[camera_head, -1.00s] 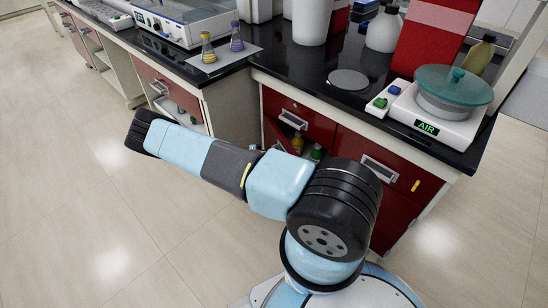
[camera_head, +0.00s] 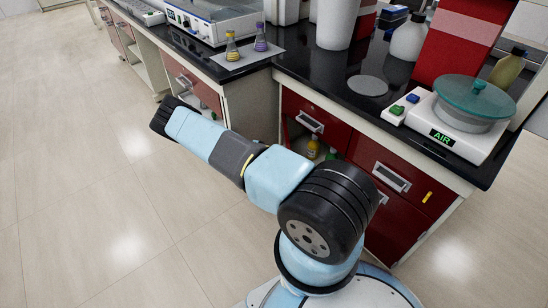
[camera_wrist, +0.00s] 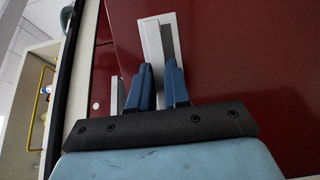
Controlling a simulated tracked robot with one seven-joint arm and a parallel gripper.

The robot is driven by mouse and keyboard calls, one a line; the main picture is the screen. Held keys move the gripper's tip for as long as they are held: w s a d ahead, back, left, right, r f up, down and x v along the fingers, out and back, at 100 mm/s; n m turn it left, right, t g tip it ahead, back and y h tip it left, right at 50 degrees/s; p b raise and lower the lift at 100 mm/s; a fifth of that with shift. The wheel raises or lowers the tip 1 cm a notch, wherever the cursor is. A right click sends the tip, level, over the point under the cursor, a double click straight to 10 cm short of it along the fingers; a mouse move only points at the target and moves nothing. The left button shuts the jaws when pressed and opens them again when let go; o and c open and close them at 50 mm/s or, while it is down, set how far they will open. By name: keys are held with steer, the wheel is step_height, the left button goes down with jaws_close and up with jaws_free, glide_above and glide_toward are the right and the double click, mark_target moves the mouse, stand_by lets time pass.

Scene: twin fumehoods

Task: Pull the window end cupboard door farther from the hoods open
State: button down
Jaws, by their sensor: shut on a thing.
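The dark red cupboard door (camera_wrist: 235,60) fills much of the wrist view, with a pale metal handle (camera_wrist: 158,42) on it. My gripper (camera_wrist: 161,72) has its two blue fingers closed on this handle, one on each side. In the head view the door (camera_head: 388,235) shows in part below a red drawer (camera_head: 392,178), at the right end of the bench. My arm's black joint covers its left part, and my gripper is hidden there. I cannot tell whether the door stands slightly ajar.
Left of this drawer, a cupboard space under another red drawer (camera_head: 308,120) shows bottles (camera_head: 313,148) inside. The floor (camera_head: 90,210) at the left is clear.

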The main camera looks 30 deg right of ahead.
steer(key=shift+w+f, duration=0.15)
steer(key=c, duration=1.4)
jaws_free()
steer(key=shift+w, duration=0.1)
steer(key=o, duration=0.3)
steer(key=v, duration=1.3)
steer(key=shift+w+a, duration=0.2)
steer(key=shift+a, duration=0.1)
